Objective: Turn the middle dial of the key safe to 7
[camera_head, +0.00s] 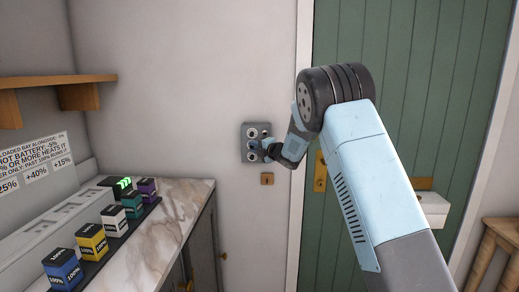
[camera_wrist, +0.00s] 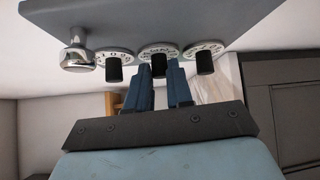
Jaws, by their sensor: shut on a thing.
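The key safe (camera_head: 247,160) is a grey box on the white wall, left of the green door. In the wrist view its grey face (camera_wrist: 150,18) carries three white dials with black knobs in a row, and a chrome knob (camera_wrist: 77,52) at the left end. The middle dial (camera_wrist: 159,48) has its black knob between the blue fingers of my gripper (camera_wrist: 162,74), which is shut on it. The outer dials, one at left (camera_wrist: 114,56) and one at right (camera_wrist: 204,48), are free. The dial numbers are too small and partly hidden to read surely. In the head view my gripper (camera_head: 265,149) reaches the safe from the right.
A small brown plate (camera_head: 267,179) is on the wall below the safe. A marble counter (camera_head: 175,215) at left bears several coloured battery blocks (camera_head: 92,242). A wooden shelf (camera_head: 60,81) is above it. The green door (camera_head: 420,90) has a brass handle plate (camera_head: 320,171).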

